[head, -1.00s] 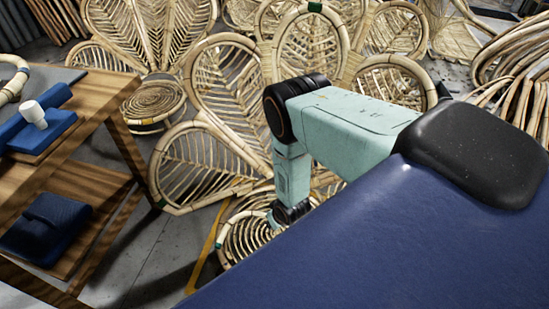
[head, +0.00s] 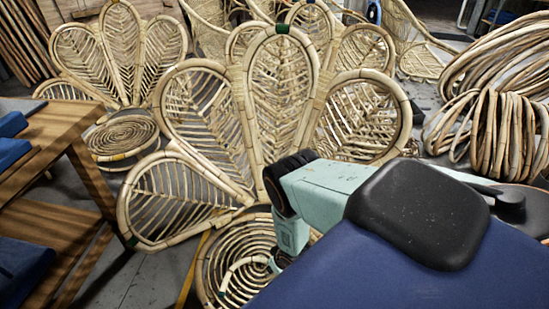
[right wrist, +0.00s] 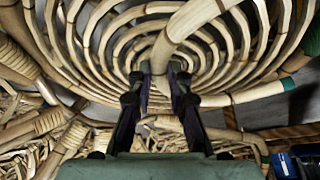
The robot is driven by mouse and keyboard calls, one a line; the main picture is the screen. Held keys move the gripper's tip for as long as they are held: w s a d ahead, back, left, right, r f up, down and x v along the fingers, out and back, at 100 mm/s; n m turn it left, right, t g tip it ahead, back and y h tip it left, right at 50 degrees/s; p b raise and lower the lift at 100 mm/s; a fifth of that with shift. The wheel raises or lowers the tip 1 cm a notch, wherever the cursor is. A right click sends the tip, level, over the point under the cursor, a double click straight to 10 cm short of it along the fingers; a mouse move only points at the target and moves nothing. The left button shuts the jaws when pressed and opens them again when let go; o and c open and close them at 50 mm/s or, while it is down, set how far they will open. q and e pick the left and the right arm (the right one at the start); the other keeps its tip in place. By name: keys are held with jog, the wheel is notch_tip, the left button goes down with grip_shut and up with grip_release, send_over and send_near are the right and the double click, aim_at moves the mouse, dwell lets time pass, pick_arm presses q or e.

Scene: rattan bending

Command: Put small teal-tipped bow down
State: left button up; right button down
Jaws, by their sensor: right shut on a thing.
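My right arm comes in from the right in the head view, with my right gripper (head: 275,266) low over the round spiral seat, partly hidden by the wrist. In the right wrist view my right gripper (right wrist: 158,76) is shut on a pale curved rattan piece, the small bow (right wrist: 188,28), which rises from between the fingers toward the camera's upper right. In the head view a light arc that looks like this bow (head: 238,266) lies across the seat's rings. A teal band (right wrist: 288,83) shows at the right; I cannot tell whether it belongs to the bow. My left gripper is not in view.
The spiral rattan seat (head: 208,262) belongs to a petal-backed chair (head: 280,85) in front of me. Another such chair (head: 120,45) stands at the left back. A wooden table (head: 50,135) is at the left. Rattan coils (head: 490,130) are piled at the right.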

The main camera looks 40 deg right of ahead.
notch_tip(320, 180, down, 3)
jog(key=shift+f+b, duration=0.2)
jog(key=shift+b, duration=0.7)
jog(key=shift+r, duration=0.1)
jog(key=c, duration=1.3)
grip_release()
jog(key=shift+o, duration=0.2)
